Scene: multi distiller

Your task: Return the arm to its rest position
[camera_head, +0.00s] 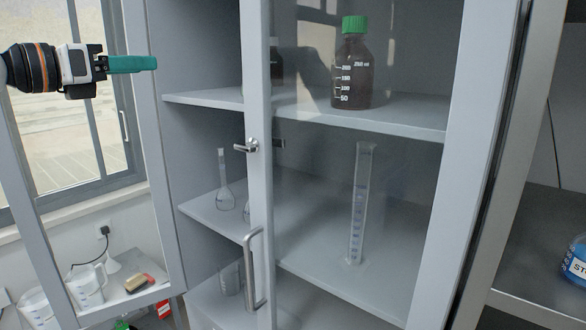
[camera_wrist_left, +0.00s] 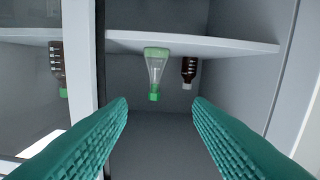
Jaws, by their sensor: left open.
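My left arm comes in at the upper left of the head view. Its gripper (camera_head: 132,64) has teal fingers and is in front of the window and open door, left of the cabinet's shelves. In the left wrist view its two ribbed fingers (camera_wrist_left: 160,103) are spread apart, with nothing between them. Beyond them, that view shows a green-capped conical flask (camera_wrist_left: 155,70) and a brown bottle (camera_wrist_left: 189,70) upside down at a shelf (camera_wrist_left: 220,45). My right gripper is in neither view.
The cabinet's left glass door (camera_head: 150,150) stands open; its right one, with a handle (camera_head: 254,268), looks closed. Behind glass are a green-capped brown bottle (camera_head: 353,70) and a tall graduated cylinder (camera_head: 358,205). Volumetric flasks (camera_head: 225,195) stand on the middle shelf. Beakers (camera_head: 86,285) are lower left.

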